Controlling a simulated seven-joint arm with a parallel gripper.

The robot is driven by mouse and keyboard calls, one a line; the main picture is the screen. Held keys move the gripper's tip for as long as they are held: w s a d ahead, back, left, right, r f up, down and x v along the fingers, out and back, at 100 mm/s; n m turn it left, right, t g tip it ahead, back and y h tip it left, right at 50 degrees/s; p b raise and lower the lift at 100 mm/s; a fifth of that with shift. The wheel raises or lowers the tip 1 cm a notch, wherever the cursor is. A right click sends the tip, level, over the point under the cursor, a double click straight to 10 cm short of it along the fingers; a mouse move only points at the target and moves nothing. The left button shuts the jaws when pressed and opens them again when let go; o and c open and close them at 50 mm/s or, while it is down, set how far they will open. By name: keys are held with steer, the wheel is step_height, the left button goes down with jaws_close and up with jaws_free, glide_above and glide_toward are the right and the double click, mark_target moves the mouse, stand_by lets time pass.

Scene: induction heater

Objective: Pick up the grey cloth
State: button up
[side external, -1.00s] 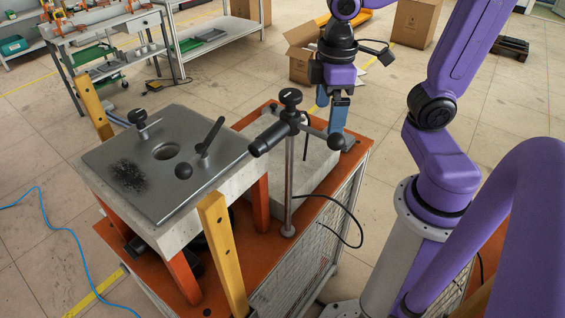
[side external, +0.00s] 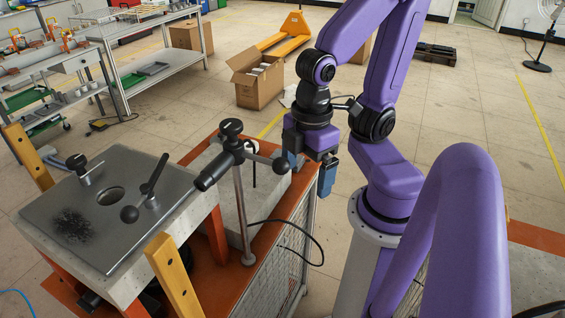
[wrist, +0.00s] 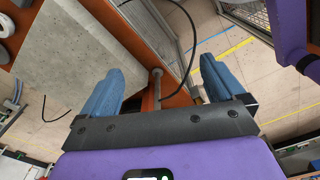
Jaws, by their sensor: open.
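I cannot make out a grey cloth in either view. My gripper (side external: 312,173) hangs beside the far right corner of the orange cart top (side external: 262,234) in the side view. In the wrist view my gripper (wrist: 160,82) is open, with its two blue fingers wide apart and nothing held between them. A slim metal post (wrist: 155,88) and an orange edge show beyond the gap between the fingers. The area directly below the fingers is partly hidden in the side view.
A clamp stand with black knobs (side external: 233,157) rises from the cart, left of my gripper. A grey block (side external: 228,203) stands behind it. A metal-topped heater (side external: 95,205) is further left. A black cable (side external: 300,232) loops off the cart. An open cardboard box (side external: 260,85) stands on the floor behind.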

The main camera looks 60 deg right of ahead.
steer(key=w+d+m, duration=0.7)
steer(key=w+d, duration=0.2)
steer(key=w, duration=0.4)
steer(key=w+d+f+m, duration=0.1)
steer(key=w+d+m, duration=0.15)
steer(key=d, duration=0.55)
steer(key=w+d+m, duration=0.1)
steer(key=d+m, duration=0.2)
steer(key=d, duration=0.4)
steer(key=f, duration=1.2)
steer(key=shift+s+d, duration=0.15)
steer(key=shift+s, duration=0.1)
steer(key=shift+w+d+f, duration=0.1)
steer(key=shift+d+f, duration=0.05)
steer(key=shift+f, duration=1.2)
steer(key=shift+w+d+f, duration=0.1)
steer(key=shift+f, duration=1.25)
steer(key=shift+c, duration=0.4)
steer(key=c, duration=1.1)
